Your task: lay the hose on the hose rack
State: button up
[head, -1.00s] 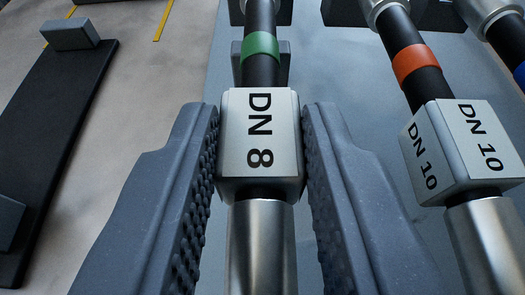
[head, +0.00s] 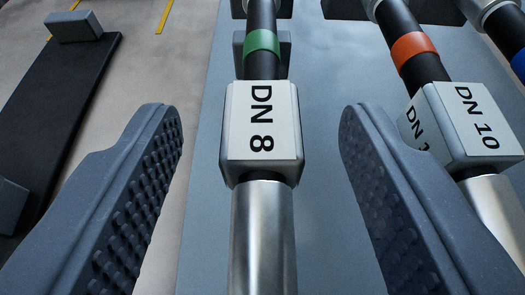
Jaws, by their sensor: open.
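A black hose with a green band (head: 262,43) and a metal end fitting lies lengthwise in the middle of the head view. Its light block marked DN 8 (head: 262,125) sits between my gripper's fingers (head: 260,122). The fingers are open, with a clear gap on each side of the block. The hose runs over a grey support (head: 238,50) on a blue-grey panel (head: 320,110), which looks like the hose rack. The hose's far end is cut off by the top edge of the picture.
A second hose with an orange band (head: 412,47) and a DN 10 block (head: 470,125) lies close on the right, partly behind my right finger. A blue-banded hose (head: 519,66) shows at the right edge. A black board (head: 65,100) with grey blocks lies on the left floor.

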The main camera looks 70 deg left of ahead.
jog(key=p+v, duration=0.2)
jog(key=v, duration=1.1)
jog(key=shift+p, duration=0.35)
jog(key=shift+f, duration=0.1)
jog(key=s+a+r+m+t+h+p, duration=0.1)
jog(key=a+r+m+t+h+p, duration=0.3)
jog(key=r, duration=0.6)
jog(key=s+a+r+m+g+h, duration=0.1)
jog(key=s+a+r+m, duration=0.1)
jog(key=a+r, duration=0.6)
jog(key=s+r+m+t+h+p, duration=0.1)
jog(key=s+r+m+t+h, duration=0.2)
jog(key=s+r, duration=0.3)
jog(key=s+r+m+t+h+p, duration=0.2)
jog(key=s+r+m+t+h, duration=0.2)
jog(key=r, duration=1.1)
jog(key=shift+s+a+h+p, duration=0.3)
jog(key=shift+s+a+h, duration=0.1)
jog(key=shift+s, duration=0.8)
